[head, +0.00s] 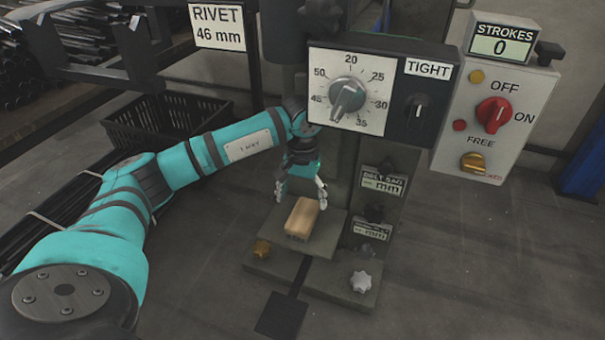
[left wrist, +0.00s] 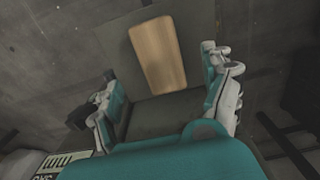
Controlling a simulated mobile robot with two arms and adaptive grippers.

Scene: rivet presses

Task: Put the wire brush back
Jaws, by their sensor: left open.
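The wire brush shows as a pale wooden block (head: 302,218) lying on the grey plate (head: 328,238) of the press, with a darker edge at its front end. It also shows in the left wrist view as a wooden block (left wrist: 157,55) at the top middle; any bristles are hidden beneath it. My left gripper (head: 301,193) is open and empty just above and behind the block, fingers pointing down. In the left wrist view the block lies ahead, between the lines of the two spread fingers, not gripped. My right gripper is in neither view.
A black crate (head: 205,108) sits behind my left arm. The floor to the right is clear.

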